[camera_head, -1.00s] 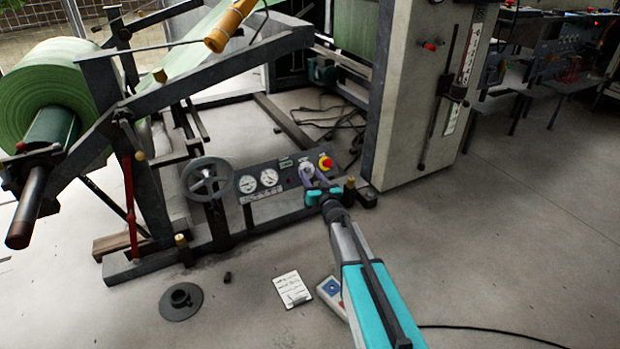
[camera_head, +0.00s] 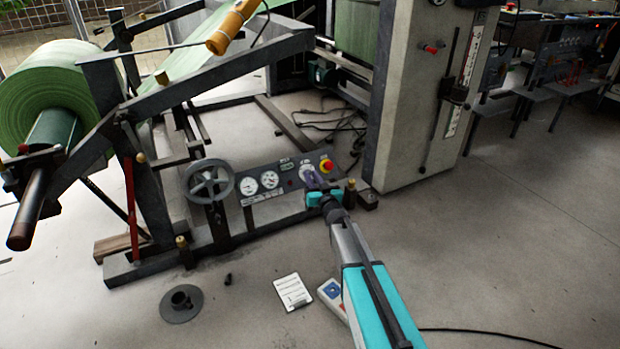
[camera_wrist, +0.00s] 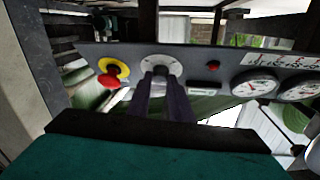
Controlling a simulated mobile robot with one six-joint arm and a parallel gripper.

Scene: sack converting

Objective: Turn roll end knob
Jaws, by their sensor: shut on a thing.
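The knob's round pale dial plate (camera_head: 306,170) is on the grey control panel (camera_head: 269,197), left of the red emergency button (camera_head: 326,165) on its yellow collar. In the wrist view the dial plate (camera_wrist: 158,66) shows at the top centre, with the red button (camera_wrist: 109,80) to its left. My gripper (camera_head: 314,181) reaches the panel at this dial. Its dark purple fingers (camera_wrist: 160,84) are close together and shut on the knob at the dial's middle. The fingers hide most of the knob, so its pointing direction cannot be told.
Two white gauges (camera_head: 259,182) and a grey handwheel (camera_head: 208,181) are left of the dial. A brass-topped post (camera_head: 350,190) stands close right of my gripper. A grey machine column (camera_head: 418,100) rises behind right. A paper sheet (camera_head: 293,291) and a flanged disc (camera_head: 181,303) lie on open floor.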

